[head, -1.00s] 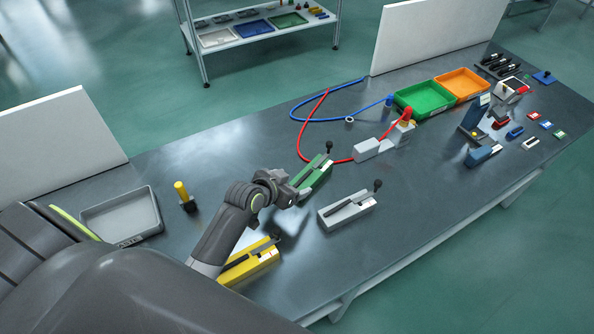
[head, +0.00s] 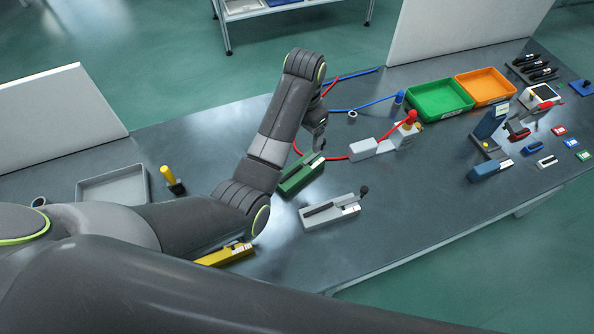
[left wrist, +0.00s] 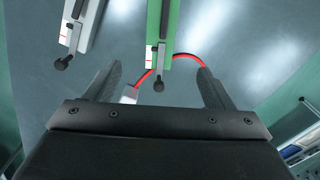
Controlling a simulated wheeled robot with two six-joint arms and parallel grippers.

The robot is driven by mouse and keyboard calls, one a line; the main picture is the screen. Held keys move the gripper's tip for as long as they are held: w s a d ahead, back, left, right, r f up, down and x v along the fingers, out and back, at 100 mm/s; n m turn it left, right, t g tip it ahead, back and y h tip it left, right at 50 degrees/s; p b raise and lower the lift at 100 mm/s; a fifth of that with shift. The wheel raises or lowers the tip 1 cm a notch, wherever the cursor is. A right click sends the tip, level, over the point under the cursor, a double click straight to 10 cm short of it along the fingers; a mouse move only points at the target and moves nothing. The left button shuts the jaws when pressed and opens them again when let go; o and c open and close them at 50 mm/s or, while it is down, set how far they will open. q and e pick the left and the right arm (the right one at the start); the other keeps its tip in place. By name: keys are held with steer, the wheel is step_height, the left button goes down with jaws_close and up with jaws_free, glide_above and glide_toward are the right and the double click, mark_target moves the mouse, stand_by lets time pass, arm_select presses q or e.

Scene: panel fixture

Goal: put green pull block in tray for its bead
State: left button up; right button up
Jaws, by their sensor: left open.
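The green pull block (head: 296,180) lies on the bench, partly behind my left arm. In the left wrist view the green block (left wrist: 161,22) points in between the fingers, and its dark knob (left wrist: 158,86) is between them. My left gripper (head: 319,140) is open and empty, over the knob end of the block; its two fingers also show in the left wrist view (left wrist: 158,75). I cannot make out a bead on the block. A green tray (head: 410,99), an orange tray (head: 460,87) and a grey tray (head: 82,195) stand on the bench. My right gripper is out of view.
A grey pull block (head: 320,215) lies beside the green one. A yellow block (head: 225,256) is partly hidden by my arm. A red cable (head: 337,158) runs close to the green block's end. Dark metal bench is clear at front right.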

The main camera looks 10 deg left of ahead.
arm_select(q)
steer(key=b, duration=0.4)
glide_above(303, 166)
step_height(303, 166, down, 5)
steer(key=f, duration=0.1)
steer(key=f+p, duration=0.1)
steer(key=f, duration=0.3)
steer(key=shift+s+a+f+p, duration=0.1)
steer(key=shift+s+f+p, duration=0.05)
steer(key=shift+s+p, duration=0.2)
steer(key=shift+w+f, duration=0.1)
steer(key=shift+f, duration=0.65)
steer(key=shift+w+f+p, duration=0.15)
steer(key=shift+f+p, duration=0.25)
steer(key=shift+f, duration=1.95)
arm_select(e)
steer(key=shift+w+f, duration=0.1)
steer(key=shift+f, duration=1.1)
arm_select(q)
steer(key=c, duration=1.4)
steer(key=shift+r, duration=0.1)
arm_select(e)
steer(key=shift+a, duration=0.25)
arm_select(q)
steer(key=shift+r, duration=0.1)
